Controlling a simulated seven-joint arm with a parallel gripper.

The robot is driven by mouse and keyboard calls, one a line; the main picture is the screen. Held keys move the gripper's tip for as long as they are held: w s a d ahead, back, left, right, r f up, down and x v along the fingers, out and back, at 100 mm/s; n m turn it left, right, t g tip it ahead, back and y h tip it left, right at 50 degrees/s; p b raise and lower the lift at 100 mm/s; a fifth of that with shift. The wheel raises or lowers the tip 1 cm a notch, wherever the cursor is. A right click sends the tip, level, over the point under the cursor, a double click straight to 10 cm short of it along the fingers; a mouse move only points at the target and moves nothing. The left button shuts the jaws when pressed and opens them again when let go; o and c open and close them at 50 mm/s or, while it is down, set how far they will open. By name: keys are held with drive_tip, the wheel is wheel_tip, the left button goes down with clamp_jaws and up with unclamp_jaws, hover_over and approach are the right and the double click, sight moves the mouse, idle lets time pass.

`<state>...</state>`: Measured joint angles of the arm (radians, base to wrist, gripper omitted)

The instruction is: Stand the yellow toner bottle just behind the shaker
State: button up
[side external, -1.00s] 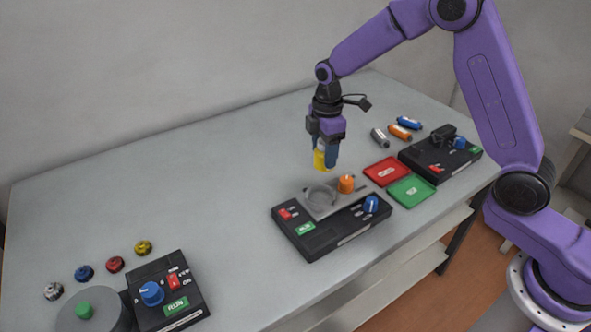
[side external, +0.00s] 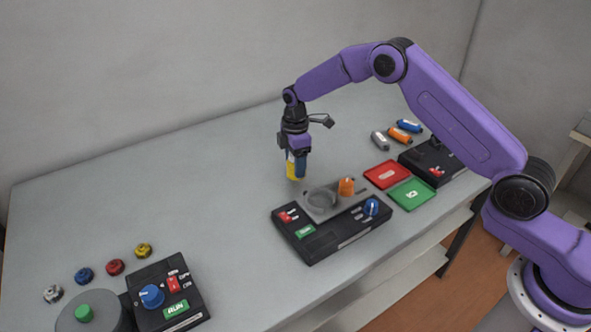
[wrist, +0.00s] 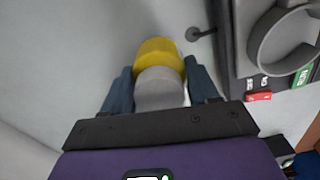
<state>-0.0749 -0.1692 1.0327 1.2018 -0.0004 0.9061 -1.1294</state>
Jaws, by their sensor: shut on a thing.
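The yellow toner bottle (side external: 291,171) is held in my gripper (side external: 298,168), which points down. In the wrist view the bottle shows a yellow far end (wrist: 157,49) and a grey part between the two blue fingers. The likely shaker is the black machine (side external: 330,238) with a grey plate, a round ring holder (side external: 321,198), an orange part, a blue knob and a green RUN label. The bottle is upright just beyond this machine's back left corner, apart from it. I cannot tell whether its lower end touches the table.
Red (side external: 387,174) and green (side external: 411,193) trays lie to the right, with grey, orange and blue bottles (side external: 409,126) behind them. Another black machine (side external: 430,162) stands beside the trays. A third machine (side external: 165,292) and several coloured caps (side external: 115,265) are front left. Table left of my gripper is clear.

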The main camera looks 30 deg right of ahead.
drive_tip(key=shift+f, duration=1.5)
drive_tip(key=shift+f, duration=0.15)
drive_tip(key=o, duration=1.1)
wheel_tip(320, 180, up, 12)
